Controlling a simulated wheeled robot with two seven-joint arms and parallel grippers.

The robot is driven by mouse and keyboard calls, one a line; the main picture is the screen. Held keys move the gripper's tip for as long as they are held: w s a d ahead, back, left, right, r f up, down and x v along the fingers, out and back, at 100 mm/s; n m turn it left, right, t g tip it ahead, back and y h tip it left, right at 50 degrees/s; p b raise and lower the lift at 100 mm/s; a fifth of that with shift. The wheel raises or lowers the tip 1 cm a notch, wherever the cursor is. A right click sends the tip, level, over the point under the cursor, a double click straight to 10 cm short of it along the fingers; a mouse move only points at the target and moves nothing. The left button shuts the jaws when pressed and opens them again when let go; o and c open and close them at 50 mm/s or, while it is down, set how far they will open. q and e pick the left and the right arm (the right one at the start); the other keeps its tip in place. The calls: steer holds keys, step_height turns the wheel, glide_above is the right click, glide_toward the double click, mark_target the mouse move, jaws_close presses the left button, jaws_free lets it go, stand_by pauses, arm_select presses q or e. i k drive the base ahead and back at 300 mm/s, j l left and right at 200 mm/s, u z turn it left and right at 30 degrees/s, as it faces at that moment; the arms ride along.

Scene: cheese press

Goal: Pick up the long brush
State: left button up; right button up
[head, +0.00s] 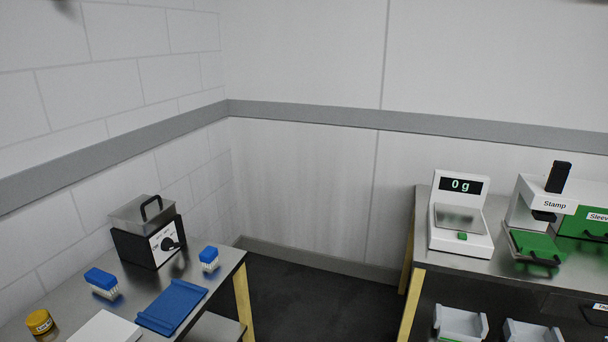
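Two brushes with blue backs and white bristles stand on the metal table at the left of the head view. The nearer brush (101,278) is at the left and looks the longer of the two. The smaller-looking brush (209,255) stands near the table's right back edge. Both are upright on their bristles, with nothing touching them. Neither of my grippers is in view.
Around the brushes are a black-and-steel device with a dial (148,244), a blue tray (172,307), a white block (106,329) and a yellow-lidded jar (40,323). A right-hand table bears a scale (460,232) reading 0 g and a stamp press (541,205). Dark floor separates the tables.

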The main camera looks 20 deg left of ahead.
mark_target(105, 282)
steer(key=i+u, duration=0.35)
steer(key=i+l+u, duration=0.15)
steer(key=u, duration=0.25)
steer(key=i+l+u, duration=0.2)
steer(key=u, duration=0.15)
